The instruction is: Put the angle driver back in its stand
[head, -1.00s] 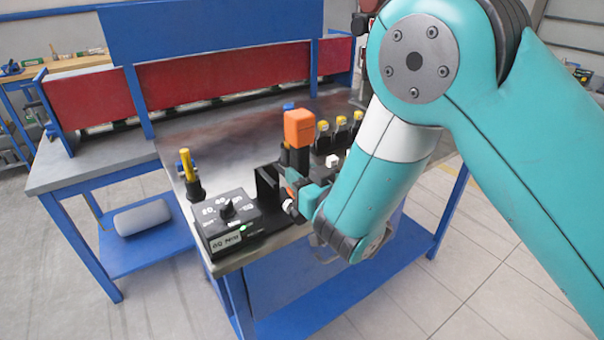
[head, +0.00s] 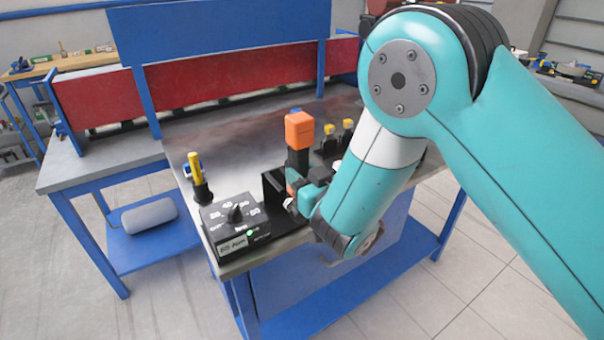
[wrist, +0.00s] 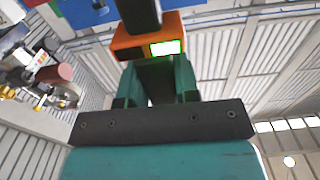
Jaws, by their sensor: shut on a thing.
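The angle driver (head: 299,131) is upright, with an orange block on top and a dark body below. A black upright bracket (head: 274,190), which looks like the stand, is on the bench just left of the driver. I cannot tell whether the driver touches it, as its lower end is hidden.
A black control box (head: 236,226) with a knob and green light stands at the bench's front left corner. A yellow-handled tool (head: 197,172) stands behind it. Yellow-topped pieces (head: 329,137) stand right of the driver. The metal bench top (head: 235,150) is clear toward the back.

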